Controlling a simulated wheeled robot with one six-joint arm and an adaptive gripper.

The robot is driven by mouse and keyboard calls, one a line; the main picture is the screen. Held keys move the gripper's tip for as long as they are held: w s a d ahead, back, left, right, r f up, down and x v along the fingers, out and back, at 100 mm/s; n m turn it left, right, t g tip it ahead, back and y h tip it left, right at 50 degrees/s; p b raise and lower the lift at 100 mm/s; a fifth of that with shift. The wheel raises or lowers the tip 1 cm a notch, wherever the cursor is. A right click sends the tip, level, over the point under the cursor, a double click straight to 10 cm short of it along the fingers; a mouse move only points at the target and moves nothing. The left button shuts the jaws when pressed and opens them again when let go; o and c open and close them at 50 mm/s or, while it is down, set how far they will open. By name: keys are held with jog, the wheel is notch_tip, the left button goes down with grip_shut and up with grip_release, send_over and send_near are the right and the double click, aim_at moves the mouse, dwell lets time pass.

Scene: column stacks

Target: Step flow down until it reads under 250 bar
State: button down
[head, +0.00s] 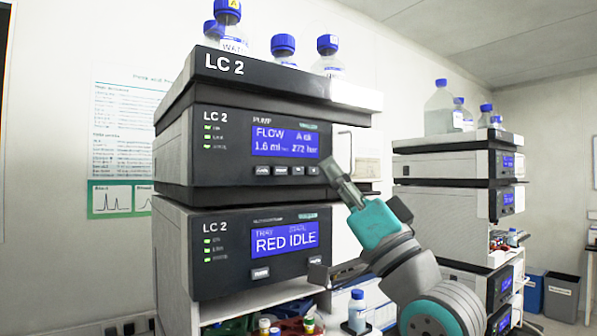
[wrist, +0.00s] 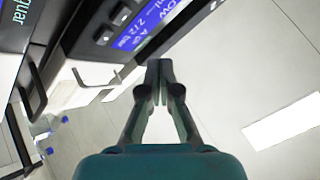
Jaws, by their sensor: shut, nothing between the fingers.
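The LC 2 pump module (head: 255,148) has a blue display (head: 285,140) reading FLOW 1.6 ml and what looks like 272 bar. Below the display is a row of small buttons (head: 288,170) whose labels are too small to read. My gripper (head: 328,163) is shut and empty, its tips at the lower right corner of the display, close to the right-hand buttons. I cannot tell whether it touches the panel. In the wrist view the closed fingertips (wrist: 158,68) are beside the display (wrist: 150,22), with two buttons (wrist: 112,25) to the left.
Below the pump is a module (head: 262,250) reading RED IDLE. Blue-capped bottles (head: 284,48) stand on top of the stack. A thin metal handle (head: 347,150) juts out right of the pump. Another stack (head: 440,180) stands behind at right. Small vials (head: 270,327) are below.

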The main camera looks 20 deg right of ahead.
jog(key=shift+w+a, duration=0.25)
jog(key=shift+w, duration=0.5)
jog(key=shift+w+a, duration=0.25)
jog(key=shift+w, duration=0.55)
jog(key=shift+w+a, duration=0.25)
jog(key=shift+w, duration=0.5)
jog(key=shift+w, duration=0.2)
jog(key=shift+w+a, duration=0.15)
jog(key=shift+w, duration=0.05)
jog(key=shift+w+a, duration=0.1)
jog(key=shift+w, duration=0.3)
dwell(0.4)
jog(key=shift+s, duration=0.1)
jog(key=shift+s+d, duration=0.25)
jog(key=shift+s, duration=0.45)
jog(key=shift+s+d, duration=0.25)
jog(key=shift+s, duration=0.55)
jog(key=shift+s+d, duration=0.25)
jog(key=shift+s, duration=0.55)
jog(key=shift+s+d, duration=0.25)
jog(key=shift+s, duration=0.55)
jog(key=shift+f, duration=0.15)
